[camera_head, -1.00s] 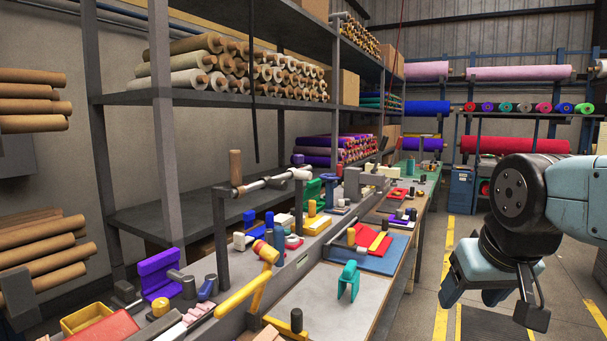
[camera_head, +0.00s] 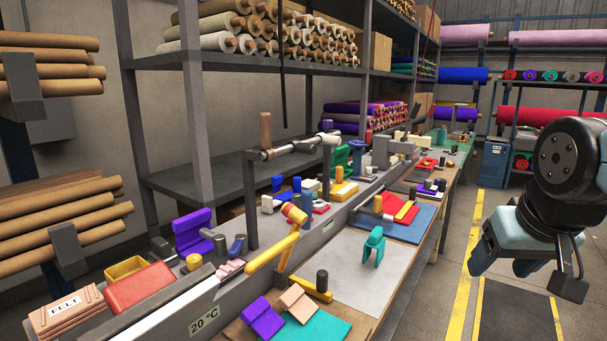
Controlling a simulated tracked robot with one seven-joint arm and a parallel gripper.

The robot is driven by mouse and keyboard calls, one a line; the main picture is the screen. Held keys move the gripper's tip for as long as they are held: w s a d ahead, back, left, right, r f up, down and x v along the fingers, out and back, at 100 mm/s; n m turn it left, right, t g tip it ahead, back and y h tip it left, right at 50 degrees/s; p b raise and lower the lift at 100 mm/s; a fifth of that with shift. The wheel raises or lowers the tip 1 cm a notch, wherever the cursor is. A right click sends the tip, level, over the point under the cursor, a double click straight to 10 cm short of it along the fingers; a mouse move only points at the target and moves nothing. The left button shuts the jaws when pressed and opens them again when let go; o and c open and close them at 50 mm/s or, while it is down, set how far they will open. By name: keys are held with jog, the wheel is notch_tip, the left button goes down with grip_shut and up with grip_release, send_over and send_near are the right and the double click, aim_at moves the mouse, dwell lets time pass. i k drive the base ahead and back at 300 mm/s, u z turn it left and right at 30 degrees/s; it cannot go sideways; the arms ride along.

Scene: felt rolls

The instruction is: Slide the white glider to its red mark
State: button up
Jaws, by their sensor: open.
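A small white block (camera_head: 326,139) sits at the right end of a raised metal bar (camera_head: 290,149) above the workbench. It may be the white glider, but I cannot tell for sure at this size. I cannot make out a red mark on the bar. My gripper (camera_head: 525,277) is at the right of the picture, open and empty, over the floor beside the bench. It is well apart from the bar and the white block.
The long workbench (camera_head: 345,275) is crowded with coloured blocks, a yellow-handled tool (camera_head: 270,252) and a teal clip (camera_head: 374,247). A red block (camera_head: 138,287) lies at the near left. Shelves of felt rolls stand behind. The floor aisle (camera_head: 480,220) at right is clear.

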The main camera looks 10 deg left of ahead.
aim_at(332, 140)
jog(key=k, duration=0.35)
jog(key=z, duration=0.45)
jog(key=i, duration=1.2)
jog(key=u, duration=0.3)
